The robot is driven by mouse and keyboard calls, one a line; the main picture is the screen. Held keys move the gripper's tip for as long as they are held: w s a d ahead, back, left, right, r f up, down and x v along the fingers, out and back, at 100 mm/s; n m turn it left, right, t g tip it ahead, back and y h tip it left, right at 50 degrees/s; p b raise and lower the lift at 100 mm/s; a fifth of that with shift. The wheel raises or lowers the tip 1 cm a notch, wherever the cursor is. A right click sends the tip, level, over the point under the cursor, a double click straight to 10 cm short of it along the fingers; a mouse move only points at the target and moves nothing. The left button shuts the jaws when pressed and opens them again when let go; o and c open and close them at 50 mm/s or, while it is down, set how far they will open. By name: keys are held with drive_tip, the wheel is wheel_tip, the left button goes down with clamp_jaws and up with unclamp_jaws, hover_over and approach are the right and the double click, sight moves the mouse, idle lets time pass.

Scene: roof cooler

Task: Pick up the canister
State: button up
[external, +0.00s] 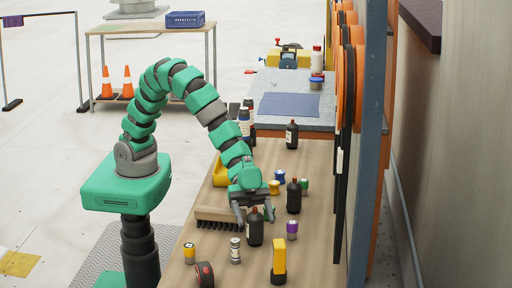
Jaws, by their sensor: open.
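I cannot tell for sure which object is the canister. My gripper (254,216) is open and points down over the wooden bench. A dark bottle (255,231) with a narrow neck stands upright at its fingertips. Its top shows between the two fingers, and I cannot tell whether they touch it. A small grey-and-white cylinder (235,250) stands upright to the left and nearer the camera. A second dark bottle (293,197) stands to the right of my gripper, and a third dark bottle (292,134) stands farther back.
A brush (220,218) lies left of the gripper. A blue-grey post (366,150) and orange-black panels border the bench at right.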

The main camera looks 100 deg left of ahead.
drive_tip(key=shift+x, duration=1.4)
drive_tip(key=c, duration=1.3)
drive_tip(key=shift+o, duration=0.2)
wheel_tip(320, 180, up, 10)
drive_tip(key=p, duration=0.3)
